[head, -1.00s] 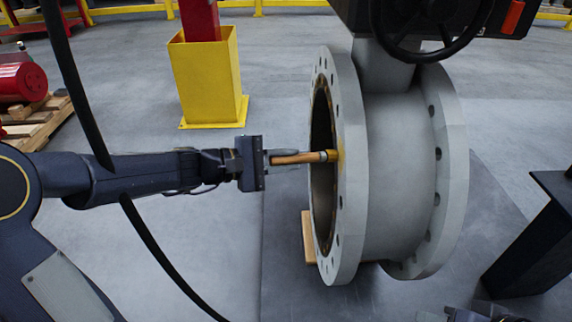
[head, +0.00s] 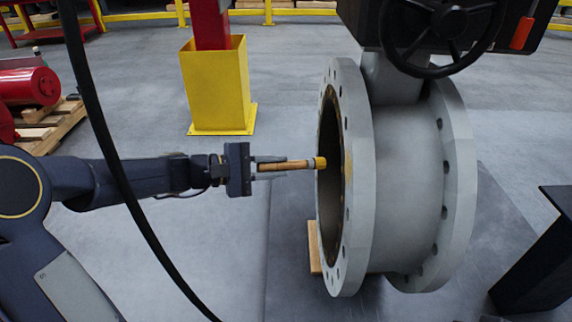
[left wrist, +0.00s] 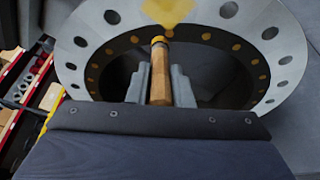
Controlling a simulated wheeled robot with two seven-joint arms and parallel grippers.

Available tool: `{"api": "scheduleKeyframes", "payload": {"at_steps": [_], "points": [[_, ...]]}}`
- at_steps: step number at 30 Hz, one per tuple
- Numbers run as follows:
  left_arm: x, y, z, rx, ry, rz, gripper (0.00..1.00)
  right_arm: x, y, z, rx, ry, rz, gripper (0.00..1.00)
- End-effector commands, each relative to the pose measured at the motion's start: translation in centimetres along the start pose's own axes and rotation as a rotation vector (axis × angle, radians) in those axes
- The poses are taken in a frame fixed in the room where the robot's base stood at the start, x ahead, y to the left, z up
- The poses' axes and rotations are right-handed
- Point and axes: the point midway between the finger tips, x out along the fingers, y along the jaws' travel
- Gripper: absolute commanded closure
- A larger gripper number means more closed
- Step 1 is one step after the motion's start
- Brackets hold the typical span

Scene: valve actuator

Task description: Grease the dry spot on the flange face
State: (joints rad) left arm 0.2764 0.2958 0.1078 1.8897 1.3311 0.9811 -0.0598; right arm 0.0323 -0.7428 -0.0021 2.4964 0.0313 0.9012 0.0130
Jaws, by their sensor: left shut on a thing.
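The grey valve body (head: 408,165) stands on the floor with its flange face (head: 335,262) turned left. My left gripper (head: 284,165) is shut on a wooden-handled brush (head: 298,165) with a yellow tip, pointing right at the flange. In the head view the tip overlaps the flange's near edge; whether it touches is unclear. In the left wrist view, the brush (left wrist: 160,80) sits between the fingers, with the flange ring (left wrist: 92,22) behind. A yellow patch (left wrist: 168,11) shows on the flange face above the brush tip. My right gripper is not in view.
A black handwheel (head: 440,32) and dark actuator housing hang above the valve. A yellow post base (head: 217,90) stands behind my left arm. A wooden block (head: 314,247) lies by the flange foot. A dark stand (head: 535,260) is at the right.

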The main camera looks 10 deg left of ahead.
Motion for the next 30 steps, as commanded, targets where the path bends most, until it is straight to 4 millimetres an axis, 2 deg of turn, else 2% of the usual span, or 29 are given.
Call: {"api": "scheduleKeyframes", "payload": {"at_steps": [6, 19, 30], "points": [[-1.5, 0.1, -0.5, 0.0, -0.001, 0.0, 1.0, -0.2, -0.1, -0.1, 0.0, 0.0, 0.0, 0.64], [-2.0, 0.1, -0.7, 0.0, 0.001, 0.0, 1.0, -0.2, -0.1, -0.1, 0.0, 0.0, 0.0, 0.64], [-4.5, 0.2, -1.6, 0.001, 0.0, 0.0, 1.0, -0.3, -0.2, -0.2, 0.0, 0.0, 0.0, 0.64]]}}
